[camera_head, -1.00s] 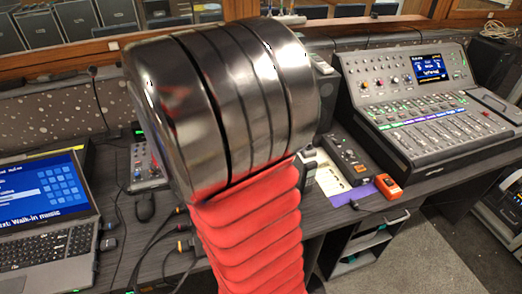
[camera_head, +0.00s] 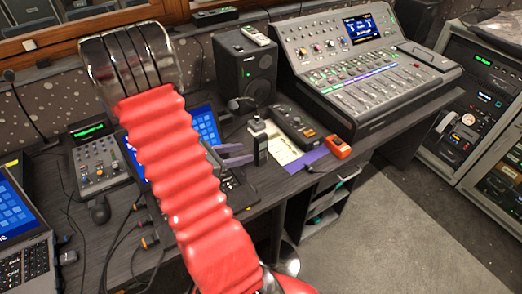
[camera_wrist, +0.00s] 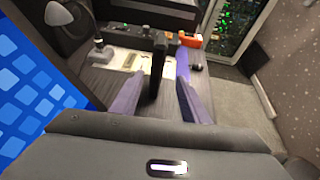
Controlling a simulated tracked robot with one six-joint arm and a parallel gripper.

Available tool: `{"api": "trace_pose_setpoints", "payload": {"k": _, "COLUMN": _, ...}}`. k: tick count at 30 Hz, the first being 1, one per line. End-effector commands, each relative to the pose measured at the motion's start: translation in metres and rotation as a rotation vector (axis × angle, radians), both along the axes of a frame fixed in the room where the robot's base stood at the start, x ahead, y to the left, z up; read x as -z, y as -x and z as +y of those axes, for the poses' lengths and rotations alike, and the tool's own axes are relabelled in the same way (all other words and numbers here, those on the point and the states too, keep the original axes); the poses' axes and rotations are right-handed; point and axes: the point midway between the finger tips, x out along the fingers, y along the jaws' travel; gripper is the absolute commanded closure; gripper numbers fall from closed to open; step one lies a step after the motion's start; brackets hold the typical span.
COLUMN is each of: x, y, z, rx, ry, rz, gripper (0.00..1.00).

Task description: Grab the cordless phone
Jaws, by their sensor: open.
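The cordless phone (camera_head: 261,150) appears to be the slim black handset standing upright near the desk's front edge. In the wrist view the black handset (camera_wrist: 158,66) rises in the gap between my fingers. My gripper (camera_head: 246,153) has its two purple fingers spread, their tips close beside the handset in the head view. In the wrist view my gripper (camera_wrist: 161,80) is open, with one finger on each side of the handset's line; I cannot tell whether either touches it. The handset's lower part is partly hidden.
An orange device (camera_head: 338,147) and a black box (camera_head: 291,125) lie to the right. A small stick controller (camera_head: 256,126) stands behind the handset. A speaker (camera_head: 245,68), mixing console (camera_head: 370,75) and laptop (camera_head: 20,225) occupy the desk. Cables lie at the left.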

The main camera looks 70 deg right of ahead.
Motion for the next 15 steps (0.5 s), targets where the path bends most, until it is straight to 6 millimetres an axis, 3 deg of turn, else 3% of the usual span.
{"api": "trace_pose_setpoints", "payload": {"k": 7, "x": 0.003, "y": 0.005, "z": -0.005, "rx": 0.004, "ry": 0.0, "rz": -0.001, "gripper": 0.59}}
{"api": "trace_pose_setpoints", "payload": {"k": 15, "x": 0.016, "y": 0.023, "z": -0.031, "rx": 0.004, "ry": -0.001, "rz": -0.001, "gripper": 0.59}}
